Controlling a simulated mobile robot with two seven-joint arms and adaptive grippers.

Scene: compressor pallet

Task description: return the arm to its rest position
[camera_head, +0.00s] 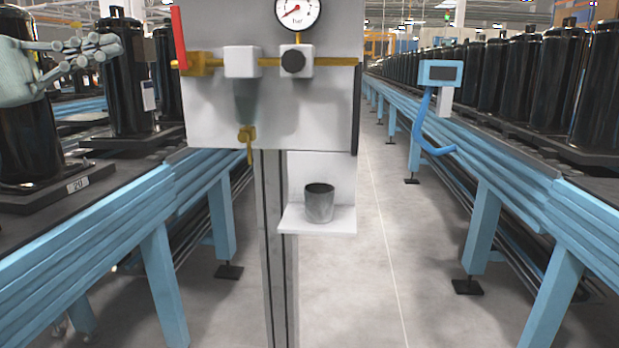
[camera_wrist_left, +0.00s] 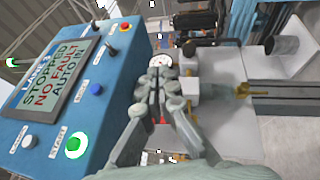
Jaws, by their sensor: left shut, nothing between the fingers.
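My left gripper (camera_head: 100,48) shows at the upper left of the head view, in front of the black compressors on the left conveyor. Its pale grey-green fingers point right, toward the valve panel (camera_head: 300,110), and are apart from it. In the left wrist view the gripper's fingertips (camera_wrist_left: 158,80) are together with nothing between them. They are between a blue control box (camera_wrist_left: 110,100) and the panel. My right gripper shows in neither view.
The panel carries a red lever (camera_head: 179,38), a pressure gauge (camera_head: 297,10) and a shelf with a dark cup (camera_head: 319,204). The control box has a lit green START button (camera_wrist_left: 75,145). A blue hook device (camera_head: 440,73) hangs at right.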

